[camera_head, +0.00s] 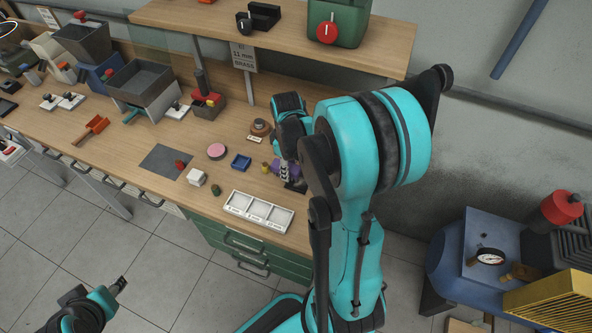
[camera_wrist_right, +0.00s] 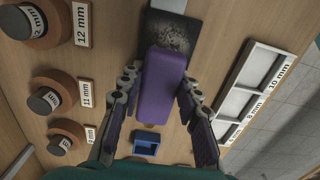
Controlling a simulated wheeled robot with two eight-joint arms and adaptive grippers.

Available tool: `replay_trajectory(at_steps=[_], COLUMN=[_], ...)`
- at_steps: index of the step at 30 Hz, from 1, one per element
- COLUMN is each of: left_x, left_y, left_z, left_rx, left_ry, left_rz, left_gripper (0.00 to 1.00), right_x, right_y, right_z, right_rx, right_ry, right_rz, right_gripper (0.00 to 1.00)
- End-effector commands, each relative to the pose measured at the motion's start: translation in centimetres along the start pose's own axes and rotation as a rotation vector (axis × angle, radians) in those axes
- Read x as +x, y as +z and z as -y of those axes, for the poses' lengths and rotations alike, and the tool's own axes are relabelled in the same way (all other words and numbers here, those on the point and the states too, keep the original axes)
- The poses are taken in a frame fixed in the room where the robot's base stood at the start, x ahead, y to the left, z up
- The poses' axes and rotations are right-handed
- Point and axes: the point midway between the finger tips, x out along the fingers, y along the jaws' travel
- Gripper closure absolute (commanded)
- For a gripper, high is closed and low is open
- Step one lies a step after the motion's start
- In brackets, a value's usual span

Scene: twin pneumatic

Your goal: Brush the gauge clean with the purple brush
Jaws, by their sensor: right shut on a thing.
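My right gripper (camera_wrist_right: 160,88) is shut on the purple brush (camera_wrist_right: 164,84), which lies between its two fingers over the wooden bench. A dark, grey-speckled piece (camera_wrist_right: 168,36) shows at the brush's far end; I cannot tell whether it is the bristles or a separate plate below. In the head view my right arm hides most of the brush. A round white-faced gauge (camera_head: 490,257) sits on the blue machine at the lower right, well away from the right gripper. My left gripper (camera_head: 121,284) is over the floor at the lower left, its jaw state unclear.
A white three-compartment tray (camera_head: 232,208) stands at the bench's front edge. A small blue tray (camera_head: 241,162), a pink disc (camera_head: 216,151) and a white block (camera_head: 196,177) lie left of the right gripper. Brown round pieces (camera_wrist_right: 54,94) with size labels stand beside it. A shelf (camera_head: 290,47) overhangs the back.

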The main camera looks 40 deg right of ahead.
Motion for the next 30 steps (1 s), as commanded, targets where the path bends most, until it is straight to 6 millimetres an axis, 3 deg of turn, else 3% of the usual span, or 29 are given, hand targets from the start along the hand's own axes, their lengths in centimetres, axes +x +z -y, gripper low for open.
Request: replay_trajectory(at_steps=[11, 30], left_x=[-0.2, -3.9], left_y=[-0.1, -2.8], left_z=[0.0, 0.0], left_rx=[0.000, 0.000], left_ry=[0.000, 0.000], left_rz=[0.000, 0.000], left_gripper=[0.60, 0.60], right_x=[-0.3, -6.2], right_y=[-0.2, -0.2], right_z=[0.0, 0.0], right_rx=[0.000, 0.000], right_ry=[0.000, 0.000], right_rz=[0.000, 0.000], right_gripper=[1.00, 1.00])
